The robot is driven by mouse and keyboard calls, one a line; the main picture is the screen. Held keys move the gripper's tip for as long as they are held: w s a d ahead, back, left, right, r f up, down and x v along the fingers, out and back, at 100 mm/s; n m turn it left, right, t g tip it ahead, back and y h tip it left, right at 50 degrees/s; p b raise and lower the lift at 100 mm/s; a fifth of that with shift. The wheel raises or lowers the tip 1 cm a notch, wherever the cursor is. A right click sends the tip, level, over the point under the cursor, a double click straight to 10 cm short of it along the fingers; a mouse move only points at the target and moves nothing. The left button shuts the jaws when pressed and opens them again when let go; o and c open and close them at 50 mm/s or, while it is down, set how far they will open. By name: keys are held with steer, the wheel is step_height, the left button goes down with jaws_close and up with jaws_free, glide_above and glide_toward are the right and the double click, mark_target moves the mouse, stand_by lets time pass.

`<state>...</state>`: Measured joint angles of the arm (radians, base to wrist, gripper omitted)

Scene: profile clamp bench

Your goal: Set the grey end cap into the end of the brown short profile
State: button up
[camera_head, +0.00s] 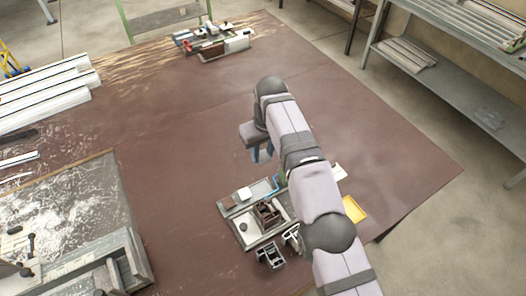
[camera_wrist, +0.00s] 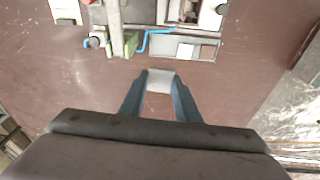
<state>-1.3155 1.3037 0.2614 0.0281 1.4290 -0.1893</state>
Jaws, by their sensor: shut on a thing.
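My gripper (camera_head: 262,154) hangs above the brown table, behind the fixture in the head view. In the wrist view my gripper (camera_wrist: 159,80) has its two blue-grey fingers shut on a small light grey piece, which looks like the grey end cap (camera_wrist: 159,79). In the head view I cannot make out the held cap. A dark brown piece, apparently the brown short profile (camera_head: 268,212), sits in the grey fixture (camera_head: 246,236). The gripper and cap are apart from it. Its open end is too small to make out.
A blue bent lever (camera_wrist: 155,36) shows at the fixture. A white block (camera_head: 244,193) lies in the tray beside it. A yellow tray (camera_head: 354,209) is at the right, and dark clamp parts (camera_head: 270,256) are in front. Another cluster (camera_head: 212,42) stands far back. The table's middle is clear.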

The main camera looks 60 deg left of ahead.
steer(key=shift+r, duration=0.3)
steer(key=shift+s+f, duration=0.1)
steer(key=shift+f, duration=0.05)
steer(key=shift+s+d+f, duration=0.25)
steer(key=shift+s+f, duration=0.15)
steer(key=shift+f, duration=0.1)
steer(key=shift+s+d+f+b, duration=0.4)
steer(key=shift+d+b, duration=0.05)
steer(key=shift+d, duration=0.05)
steer(key=s+d+f+b, duration=0.1)
steer(key=s+d+f, duration=0.2)
steer(key=d, duration=0.5)
steer(key=shift+s+d+f+n, duration=0.3)
steer(key=shift+d+f+n, duration=0.1)
steer(key=shift+f, duration=0.05)
steer(key=shift+f+b, duration=0.15)
steer(key=shift+b, duration=0.15)
steer(key=shift+f+b, duration=1.35)
steer(key=shift+f, duration=0.6)
steer(key=shift+f, duration=0.5)
